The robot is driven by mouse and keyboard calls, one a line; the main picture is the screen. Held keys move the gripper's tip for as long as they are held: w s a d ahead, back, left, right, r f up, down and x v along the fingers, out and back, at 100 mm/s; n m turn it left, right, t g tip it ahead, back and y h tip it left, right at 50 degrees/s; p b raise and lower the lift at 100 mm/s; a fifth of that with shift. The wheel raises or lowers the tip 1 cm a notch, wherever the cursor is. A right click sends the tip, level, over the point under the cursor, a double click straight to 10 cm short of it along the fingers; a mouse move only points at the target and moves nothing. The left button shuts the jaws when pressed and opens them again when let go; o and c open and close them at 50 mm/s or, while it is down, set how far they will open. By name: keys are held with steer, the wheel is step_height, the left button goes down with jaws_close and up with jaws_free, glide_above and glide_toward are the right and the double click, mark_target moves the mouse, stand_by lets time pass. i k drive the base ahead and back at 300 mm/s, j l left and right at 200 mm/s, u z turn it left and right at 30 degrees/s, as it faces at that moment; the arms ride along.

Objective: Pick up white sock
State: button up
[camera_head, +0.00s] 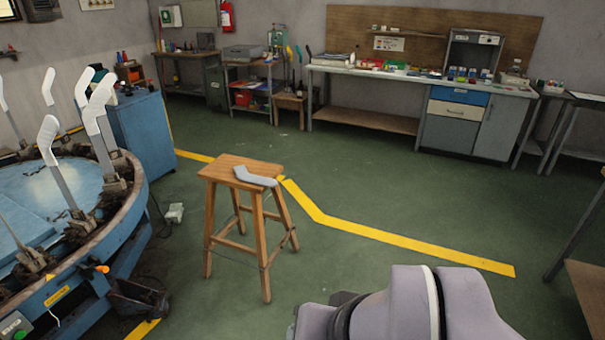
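A pale grey-white sock (256,177) lies flat and bent on the seat of a wooden stool (222,165) left of centre. Several other white socks (47,138) are pulled over upright metal forms around a round blue machine (40,186) at the left. My gripper is out of view. Only pale, rounded links of my arm show at the bottom edge, apart from the stool.
Yellow floor lines (400,240) cross the green floor. The floor right of the stool is open. A small white box (174,212) and a cable lie between machine and stool. A long workbench (425,78) stands at the back, a blue cabinet (143,128) behind the machine.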

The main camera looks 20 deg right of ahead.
mark_target(241, 173)
steer(key=u, duration=1.4)
steer(key=z, duration=1.4)
steer(key=i+j+z, duration=0.3)
steer(key=i+j, duration=0.3)
steer(key=i, duration=0.2)
steer(key=i+j+z, duration=0.25)
steer(key=i+j, duration=0.5)
steer(key=i+j+z, duration=0.3)
steer(key=i+j, duration=0.4)
steer(key=j, duration=0.2)
